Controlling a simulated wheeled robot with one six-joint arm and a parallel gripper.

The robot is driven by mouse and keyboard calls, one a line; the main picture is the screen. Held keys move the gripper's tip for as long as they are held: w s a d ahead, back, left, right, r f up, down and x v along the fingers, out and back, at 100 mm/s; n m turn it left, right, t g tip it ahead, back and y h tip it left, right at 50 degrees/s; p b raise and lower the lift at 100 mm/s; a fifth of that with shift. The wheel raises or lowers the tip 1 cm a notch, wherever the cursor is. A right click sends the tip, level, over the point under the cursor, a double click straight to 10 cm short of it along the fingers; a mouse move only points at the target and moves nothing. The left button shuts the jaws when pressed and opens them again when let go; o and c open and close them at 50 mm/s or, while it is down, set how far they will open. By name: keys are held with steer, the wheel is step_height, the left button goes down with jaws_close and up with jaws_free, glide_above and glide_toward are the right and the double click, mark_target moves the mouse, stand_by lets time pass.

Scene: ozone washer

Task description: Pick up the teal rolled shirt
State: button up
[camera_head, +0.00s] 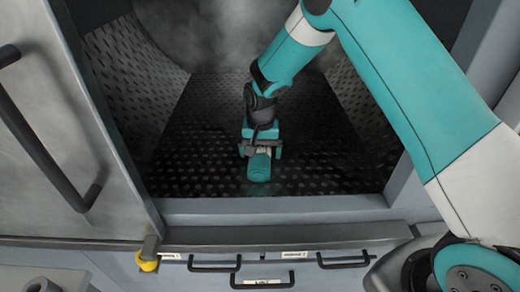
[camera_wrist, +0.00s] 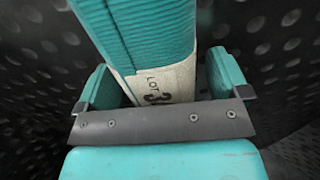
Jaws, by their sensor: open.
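The teal rolled shirt (camera_head: 259,168) lies on the dark perforated floor inside the washer, its rounded end toward the front. In the wrist view the ribbed teal roll (camera_wrist: 150,30) has a pale band marked "LOT 3" (camera_wrist: 165,82). My gripper (camera_head: 261,150) is right over the roll, reaching down from above. In the wrist view its teal fingers (camera_wrist: 162,85) are open, one on each side of the banded part. A narrow gap shows by the right finger; contact at the left finger is unclear. My gripper hides part of the roll.
The washer's perforated floor (camera_head: 210,130) is otherwise clear, with curved perforated walls at both sides and haze at the back. A metal door (camera_head: 75,110) with a dark handle stands open at left. The front sill (camera_head: 270,208) runs above several drawer handles.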

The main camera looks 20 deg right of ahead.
steer(key=c, duration=1.1)
steer(key=shift+r, duration=0.15)
